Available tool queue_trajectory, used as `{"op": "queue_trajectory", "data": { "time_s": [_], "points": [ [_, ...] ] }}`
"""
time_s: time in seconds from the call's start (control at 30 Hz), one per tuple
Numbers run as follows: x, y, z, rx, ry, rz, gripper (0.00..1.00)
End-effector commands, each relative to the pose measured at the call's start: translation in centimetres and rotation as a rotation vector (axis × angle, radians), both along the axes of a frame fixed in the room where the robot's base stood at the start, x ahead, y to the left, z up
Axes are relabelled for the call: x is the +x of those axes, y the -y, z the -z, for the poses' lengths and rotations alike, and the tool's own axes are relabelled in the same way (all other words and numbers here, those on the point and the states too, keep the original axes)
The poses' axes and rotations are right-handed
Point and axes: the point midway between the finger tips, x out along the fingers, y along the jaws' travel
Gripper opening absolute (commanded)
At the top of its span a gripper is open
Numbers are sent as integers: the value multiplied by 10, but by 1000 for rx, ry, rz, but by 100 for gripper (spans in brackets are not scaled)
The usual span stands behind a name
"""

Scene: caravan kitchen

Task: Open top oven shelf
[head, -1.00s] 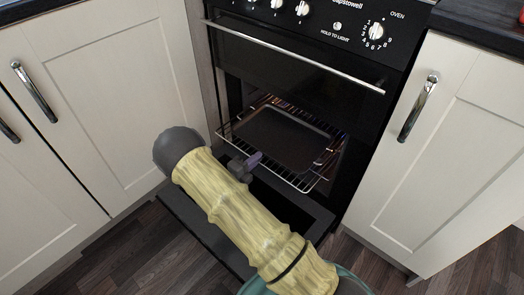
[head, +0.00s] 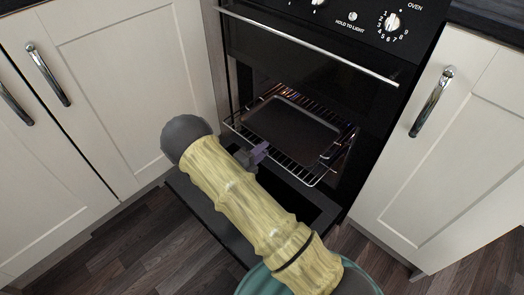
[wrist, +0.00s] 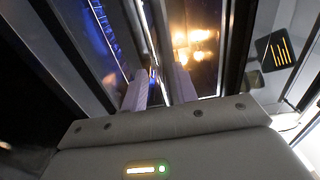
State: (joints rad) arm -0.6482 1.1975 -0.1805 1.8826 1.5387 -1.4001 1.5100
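The top oven shelf (head: 291,169) is a chrome wire rack in the lit oven. Its front part sticks out through the doorway, and a dark flat baking tray (head: 290,132) lies on it. My gripper (head: 260,152) is at the shelf's front edge, left of its middle. In the wrist view my two pale purple fingers (wrist: 157,88) are close together, with the bright front wire between them. They look shut on it, though the contact itself is hard to see. My forearm covers part of the area below the shelf.
The oven door (head: 217,220) is folded down below the shelf, partly under my arm. The upper door's long handle (head: 310,45) crosses above the opening. Cream cupboards stand left (head: 125,80) and right (head: 455,150). Dark wood floor (head: 440,278) is clear at the lower right.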

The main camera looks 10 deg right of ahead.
Motion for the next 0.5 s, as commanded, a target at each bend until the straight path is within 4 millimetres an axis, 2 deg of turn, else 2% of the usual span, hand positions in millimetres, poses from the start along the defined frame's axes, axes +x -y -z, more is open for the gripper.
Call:
{"op": "queue_trajectory", "data": {
  "time_s": [0.17,0.5],
  "points": [
    [-12,-18,-3,0,-1,-4,29],
    [-52,-72,-3,0,-2,-4,29]
  ]
}}
